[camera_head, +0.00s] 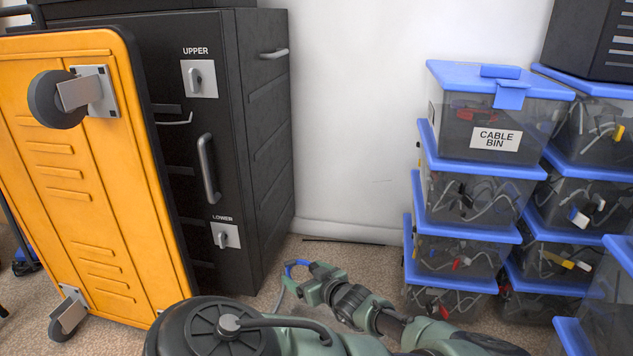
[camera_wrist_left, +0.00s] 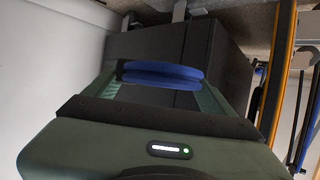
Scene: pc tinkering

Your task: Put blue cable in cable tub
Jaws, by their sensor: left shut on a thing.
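My left gripper (camera_head: 302,280) is low over the floor in front of the black cabinet. It is shut on the blue cable (camera_head: 292,267), and a thin grey length hangs from it on the left. In the left wrist view the blue cable (camera_wrist_left: 160,74) lies as a curved blue band across the space between the fingers. The tub labelled CABLE BIN (camera_head: 495,115) is at the right, on top of a stack of clear tubs, with its blue lid on. The gripper is well apart from it, to the lower left. My right gripper is not in view.
The black cabinet (camera_head: 240,130) with UPPER and LOWER latches stands at the left. A yellow wheeled panel (camera_head: 75,180) leans before it. More blue-lidded tubs (camera_head: 590,190) are stacked at the right. Carpet floor (camera_head: 345,258) is open between cabinet and tubs.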

